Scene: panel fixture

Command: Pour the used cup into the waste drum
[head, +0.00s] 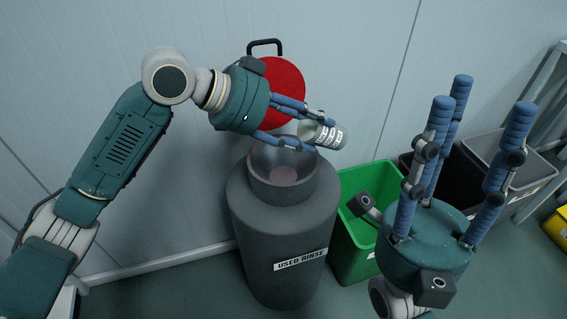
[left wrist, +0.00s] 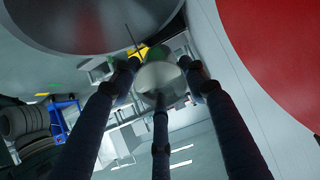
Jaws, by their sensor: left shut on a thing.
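The used cup (head: 322,134) is a pale grey cup with a printed band. My left gripper (head: 305,128) is shut on it. The cup is tilted well over, above the right side of the waste drum's mouth and apart from the drum. In the left wrist view the cup (left wrist: 160,76) sits between the fingers; its contents cannot be made out. The waste drum (head: 280,240) is dark grey, labelled "USED RINSE", with a wide open neck and a pinkish patch inside. My right gripper (head: 475,110) is empty, its fingers spread and pointing up, right of the drum.
A round red lid (head: 282,85) with a black handle stands upright behind the drum, near the left gripper. A green bin (head: 355,250) stands right of the drum. Dark and grey bins (head: 520,180) stand further right. A pale wall is close behind.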

